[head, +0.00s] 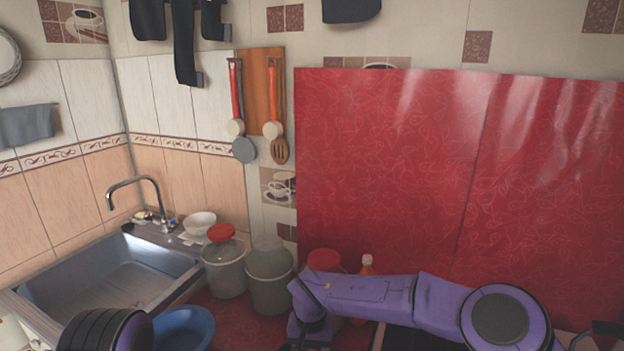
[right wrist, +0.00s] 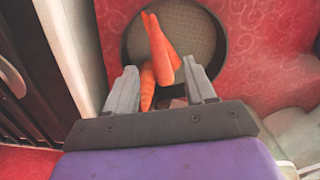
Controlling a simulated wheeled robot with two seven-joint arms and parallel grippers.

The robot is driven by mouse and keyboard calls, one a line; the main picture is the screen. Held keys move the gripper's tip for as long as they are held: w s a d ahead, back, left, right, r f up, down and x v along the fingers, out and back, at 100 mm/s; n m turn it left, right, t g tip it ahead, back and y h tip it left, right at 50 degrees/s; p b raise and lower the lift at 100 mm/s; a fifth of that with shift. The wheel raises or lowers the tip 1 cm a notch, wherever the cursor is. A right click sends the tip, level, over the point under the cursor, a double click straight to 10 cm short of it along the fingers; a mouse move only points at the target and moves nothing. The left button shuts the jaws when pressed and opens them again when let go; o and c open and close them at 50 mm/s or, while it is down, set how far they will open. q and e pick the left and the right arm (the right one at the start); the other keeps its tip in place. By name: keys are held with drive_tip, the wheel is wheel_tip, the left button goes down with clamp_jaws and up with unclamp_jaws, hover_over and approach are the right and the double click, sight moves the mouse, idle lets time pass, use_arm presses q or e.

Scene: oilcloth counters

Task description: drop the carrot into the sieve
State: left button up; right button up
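In the right wrist view, a round sieve (right wrist: 205,38) with a dark rim and beige mesh lies on the red counter. Orange carrot pieces (right wrist: 160,48) lie over its left part, one reaching down between my fingers. My left gripper is out of view.
A blue bowl (head: 186,328), a jar with a red lid (head: 223,262) and a pale bucket (head: 269,280) stand left of my right arm. A sink (head: 115,280) is at left. A red panel (head: 440,160) covers the back wall.

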drive_tip(key=shift+w, duration=0.1)
wheel_tip(320, 180, up, 10)
drive_tip(key=b, duration=0.2)
drive_tip(key=shift+r, duration=0.25)
